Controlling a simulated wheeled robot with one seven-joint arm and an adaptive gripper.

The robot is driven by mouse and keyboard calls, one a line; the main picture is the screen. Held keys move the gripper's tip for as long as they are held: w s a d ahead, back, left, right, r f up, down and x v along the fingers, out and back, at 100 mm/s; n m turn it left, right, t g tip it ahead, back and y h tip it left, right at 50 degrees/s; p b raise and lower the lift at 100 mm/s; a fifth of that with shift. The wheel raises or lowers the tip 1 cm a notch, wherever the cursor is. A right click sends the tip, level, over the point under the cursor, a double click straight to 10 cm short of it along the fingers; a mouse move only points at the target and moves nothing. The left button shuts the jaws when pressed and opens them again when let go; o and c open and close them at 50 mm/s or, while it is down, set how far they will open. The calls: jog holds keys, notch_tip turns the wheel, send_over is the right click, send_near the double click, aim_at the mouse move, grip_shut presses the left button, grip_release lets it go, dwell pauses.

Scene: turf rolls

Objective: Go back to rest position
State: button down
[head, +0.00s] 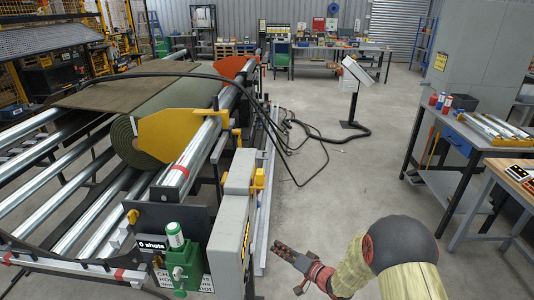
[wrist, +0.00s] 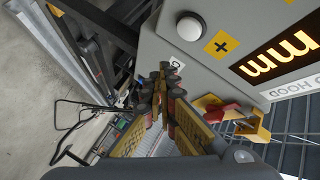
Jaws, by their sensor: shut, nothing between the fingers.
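My gripper (head: 289,252) is at the lower middle of the head view, at the end of my arm that comes in from the lower right. It is shut and empty, with clear floor around it, to the right of the machine's grey control box (head: 232,215). In the wrist view my gripper's fingers (wrist: 164,80) meet at the tips. The grey box face (wrist: 215,45) with a white round button and lit "mm" display fills the upper right of that view. Whether the fingers touch the box cannot be told.
A roller machine (head: 180,175) with a turf roll (head: 135,140) fills the left. Black cables (head: 300,150) lie on the floor near a console stand (head: 352,100). Workbenches (head: 470,135) stand at the right. The middle floor (head: 345,185) is clear.

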jog(key=s+d+f+n+g+h, duration=0.25)
jog(key=d+f+h, duration=0.35)
jog(key=f, duration=0.5)
jog(key=s+d+r+g+h, duration=0.4)
jog(key=s+d+r+h, duration=0.15)
jog(key=s+d, duration=0.5)
jog(key=s+r, duration=1.2)
jog(key=r, duration=0.4)
jog(key=s+r+t, duration=0.1)
jog(key=s+r, duration=1.2)
jog(key=r, duration=0.3)
jog(key=shift+d+y, duration=0.35)
jog(key=shift+y, duration=0.1)
